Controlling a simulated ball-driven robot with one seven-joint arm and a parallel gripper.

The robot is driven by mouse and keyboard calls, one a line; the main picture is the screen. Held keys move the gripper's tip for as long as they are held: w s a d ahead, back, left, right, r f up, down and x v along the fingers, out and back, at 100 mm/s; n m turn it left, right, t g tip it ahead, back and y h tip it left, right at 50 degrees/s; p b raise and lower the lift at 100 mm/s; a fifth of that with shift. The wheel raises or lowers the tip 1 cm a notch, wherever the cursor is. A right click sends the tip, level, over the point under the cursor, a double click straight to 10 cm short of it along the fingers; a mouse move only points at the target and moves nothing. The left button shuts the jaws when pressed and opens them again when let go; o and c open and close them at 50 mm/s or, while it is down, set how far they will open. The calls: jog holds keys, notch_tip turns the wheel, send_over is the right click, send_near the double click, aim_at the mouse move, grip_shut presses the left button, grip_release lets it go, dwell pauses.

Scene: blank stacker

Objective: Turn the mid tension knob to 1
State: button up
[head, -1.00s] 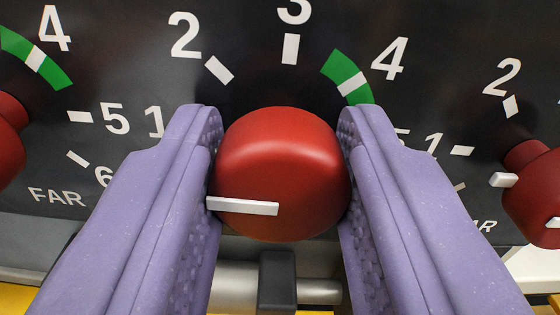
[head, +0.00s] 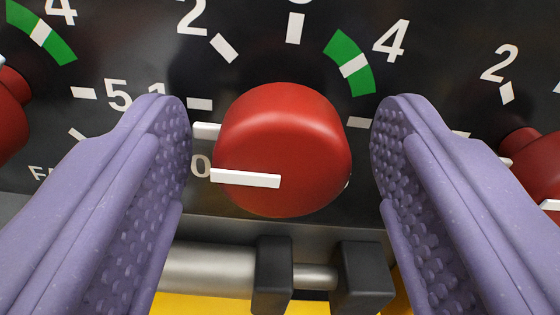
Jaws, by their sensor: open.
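The middle red knob (head: 285,135) sits on the black dial panel in the centre of the view. A white pointer line on its face points left, and a white pointer at its back edge lies a little below the tick beside the partly hidden 1. The dial shows 0, 2 and 4, with a green band (head: 338,48) near the 4. My gripper (head: 282,140) is open, with one purple finger on each side of the knob. There is a clear gap between each finger and the knob.
Another red knob (head: 10,110) is cut off at the left edge, and a third red knob (head: 538,160) is at the right. A metal rod (head: 210,268) with black blocks (head: 361,278) runs below the panel, above a yellow surface.

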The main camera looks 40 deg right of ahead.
jog(key=p+v, duration=0.3)
jog(key=v, duration=0.4)
jog(key=shift+s+a, duration=0.15)
jog(key=shift+s, duration=0.15)
